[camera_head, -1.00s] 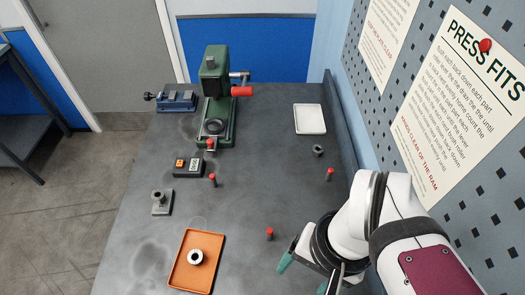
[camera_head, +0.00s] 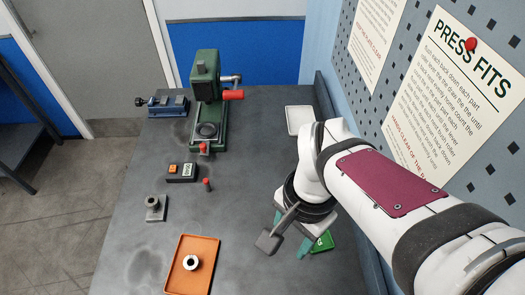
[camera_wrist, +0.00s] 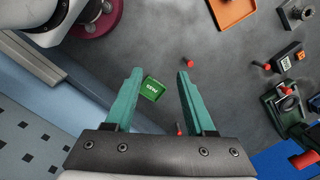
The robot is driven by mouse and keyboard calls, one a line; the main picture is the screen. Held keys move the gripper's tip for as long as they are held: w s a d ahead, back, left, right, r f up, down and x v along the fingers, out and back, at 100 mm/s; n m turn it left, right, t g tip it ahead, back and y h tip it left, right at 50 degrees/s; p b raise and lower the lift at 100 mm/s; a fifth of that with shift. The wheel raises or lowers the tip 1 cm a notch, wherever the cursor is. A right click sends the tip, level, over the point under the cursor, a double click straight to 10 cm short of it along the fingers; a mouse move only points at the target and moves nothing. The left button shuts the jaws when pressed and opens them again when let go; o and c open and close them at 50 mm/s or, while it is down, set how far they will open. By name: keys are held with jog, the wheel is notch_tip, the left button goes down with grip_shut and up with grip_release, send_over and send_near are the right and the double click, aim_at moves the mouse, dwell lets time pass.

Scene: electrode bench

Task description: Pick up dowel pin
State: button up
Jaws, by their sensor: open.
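Several red-topped pins stand on the grey bench; I cannot tell which is the dowel pin. One red-topped pin (camera_head: 206,184) stands beside the black box in the head view and also shows in the wrist view (camera_wrist: 262,65). A second red pin (camera_wrist: 188,63) lies beyond the right fingertip in the wrist view. A third red pin (camera_wrist: 179,128) is partly covered by the right finger. My arm hides the last two in the head view. My gripper (camera_wrist: 160,72) has its green jaws apart and empty, above the bench; in the head view it is at right of centre (camera_head: 291,231).
A green PASS plate (camera_wrist: 152,88) shows between the jaws. An orange tray (camera_head: 207,244) holds a pale ring. The green press (camera_head: 206,95), blue vise (camera_head: 170,106), black box (camera_head: 183,172), grey bushing block (camera_head: 155,208) and white tray (camera_head: 293,120) stand around.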

jog(key=w+a+f+m+h, duration=0.1)
jog(key=w+a+f+m, duration=0.35)
jog(key=w, duration=0.35)
jog(key=shift+m, duration=0.35)
jog(key=f, duration=1.5)
jog(key=shift+w+d+f, duration=0.2)
grip_shut()
